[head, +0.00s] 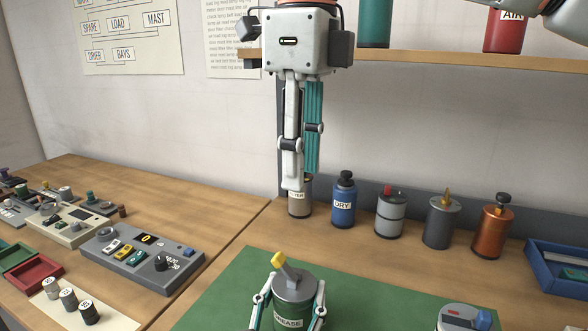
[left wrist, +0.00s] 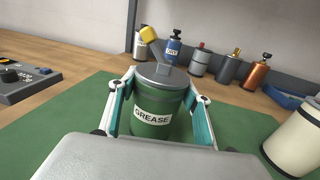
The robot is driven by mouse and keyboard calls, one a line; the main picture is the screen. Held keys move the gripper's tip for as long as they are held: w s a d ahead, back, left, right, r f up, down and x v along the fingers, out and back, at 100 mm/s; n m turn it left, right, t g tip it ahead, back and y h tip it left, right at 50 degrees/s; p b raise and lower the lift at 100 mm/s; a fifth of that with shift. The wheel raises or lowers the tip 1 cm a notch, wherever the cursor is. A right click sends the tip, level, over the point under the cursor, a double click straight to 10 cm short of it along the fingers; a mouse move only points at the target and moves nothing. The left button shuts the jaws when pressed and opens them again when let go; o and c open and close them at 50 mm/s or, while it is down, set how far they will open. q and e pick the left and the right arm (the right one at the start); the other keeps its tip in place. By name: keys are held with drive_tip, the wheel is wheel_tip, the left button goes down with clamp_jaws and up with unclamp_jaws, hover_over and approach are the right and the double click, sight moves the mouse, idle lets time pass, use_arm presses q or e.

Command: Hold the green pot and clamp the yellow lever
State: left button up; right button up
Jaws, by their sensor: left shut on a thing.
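The green pot (head: 293,293), labelled GREASE, stands on the green mat at the bottom of the head view, and it fills the middle of the left wrist view (left wrist: 158,106). Its grey lid carries a tilted lever with a yellow end (head: 279,259), which also shows in the left wrist view (left wrist: 148,35). My left gripper (head: 288,315) is shut on the pot, one finger on each side. My right gripper (head: 302,180) points down, above and apart from the lever. Its fingers are seen nearly edge-on, so their gap is unclear. Nothing is visible in it.
Several bottles and cans, including a blue DRY bottle (head: 344,202), line the back of the bench. A grey control box (head: 142,258) stands to the left, a blue tray (head: 560,268) to the right. A shelf (head: 440,65) runs above. A cream cylinder (left wrist: 295,140) stands right of the pot.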

idle(0.3)
use_arm(q)
drive_tip(key=o, duration=1.5)
